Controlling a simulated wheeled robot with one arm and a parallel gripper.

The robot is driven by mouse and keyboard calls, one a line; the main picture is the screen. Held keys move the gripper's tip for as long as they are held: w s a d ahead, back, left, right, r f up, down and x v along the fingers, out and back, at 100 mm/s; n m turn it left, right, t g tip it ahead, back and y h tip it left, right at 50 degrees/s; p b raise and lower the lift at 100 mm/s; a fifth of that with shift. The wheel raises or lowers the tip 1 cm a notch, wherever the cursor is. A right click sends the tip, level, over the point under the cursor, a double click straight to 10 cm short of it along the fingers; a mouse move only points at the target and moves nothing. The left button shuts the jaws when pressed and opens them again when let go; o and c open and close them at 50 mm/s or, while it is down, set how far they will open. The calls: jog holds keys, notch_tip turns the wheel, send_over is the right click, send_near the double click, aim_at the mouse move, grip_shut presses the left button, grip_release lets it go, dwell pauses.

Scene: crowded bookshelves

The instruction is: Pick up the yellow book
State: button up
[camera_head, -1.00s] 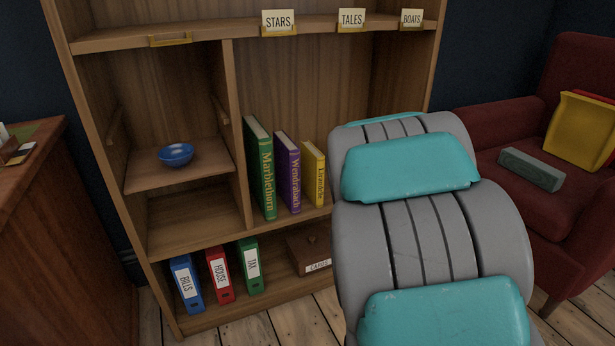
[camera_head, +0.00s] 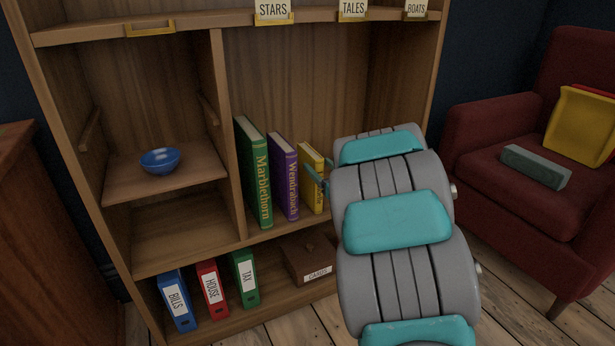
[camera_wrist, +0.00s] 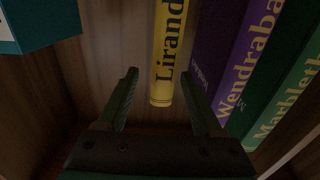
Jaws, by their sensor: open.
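The yellow book (camera_head: 309,165) stands upright on the middle shelf, at the right end of a row with the purple book (camera_head: 284,175) and the green book (camera_head: 255,170). In the wrist view the yellow book (camera_wrist: 166,60) shows its lettered spine, with its end between the two fingers of my gripper (camera_wrist: 160,95). The gripper is open, with a finger on each side of the spine and a gap on the left. The right finger is close to the purple book (camera_wrist: 245,65); contact cannot be told. In the head view my gripper (camera_head: 317,178) is partly hidden by my arm.
A blue bowl (camera_head: 160,161) sits on the left shelf. Blue, red and green binders (camera_head: 241,279) and a wooden card box (camera_head: 309,259) stand on the bottom shelf. A divider (camera_head: 229,130) stands left of the books. A red armchair (camera_head: 520,190) is at the right.

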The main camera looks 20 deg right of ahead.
aim_at(307, 156)
jog(key=shift+w+a+b, duration=0.15)
jog(key=shift+w, duration=1.65)
jog(key=shift+w+a+b, duration=0.15)
jog(key=shift+w, duration=1.6)
jog(key=shift+c, duration=0.4)
grip_shut()
